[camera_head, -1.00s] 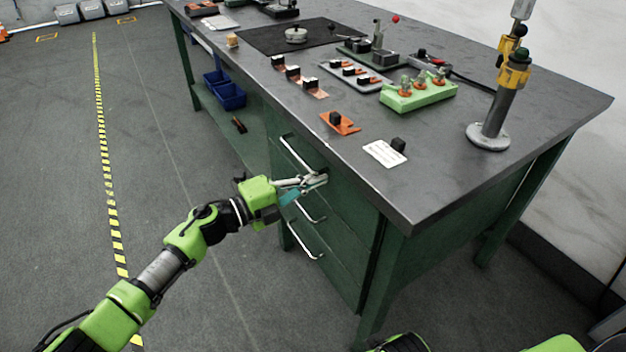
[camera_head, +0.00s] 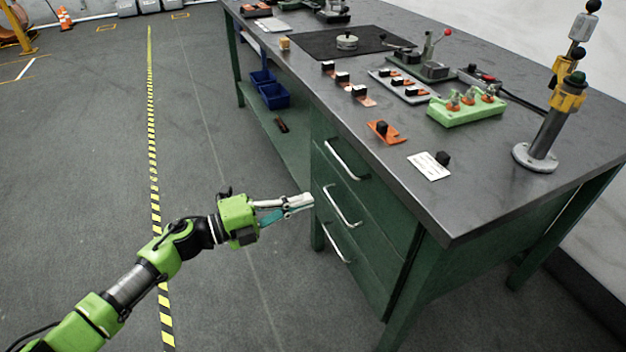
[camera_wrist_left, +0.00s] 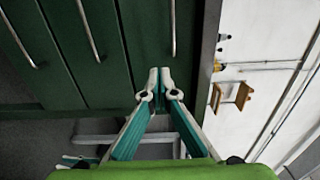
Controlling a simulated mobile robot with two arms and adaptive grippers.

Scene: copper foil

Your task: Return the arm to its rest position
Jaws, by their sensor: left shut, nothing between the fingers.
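My left arm reaches in from the left, and its left gripper (camera_head: 298,202) is shut and empty. In the head view it is just left of the drawer fronts of the green workbench (camera_head: 384,250), apart from the handles. The bench has a top drawer handle (camera_head: 342,160), a middle handle (camera_head: 342,206) and a bottom handle (camera_head: 335,243). All the drawers look closed. In the left wrist view the fingertips (camera_wrist_left: 159,82) are together, with the green drawer fronts (camera_wrist_left: 104,60) beyond them. My right gripper is not in view.
The bench top carries an orange plate (camera_head: 387,132), a white card (camera_head: 429,166), a green block (camera_head: 466,108) and a signal post (camera_head: 550,115). Blue bins (camera_head: 273,95) stand on the lower shelf. The floor left of the bench, with a striped line (camera_head: 152,130), is clear.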

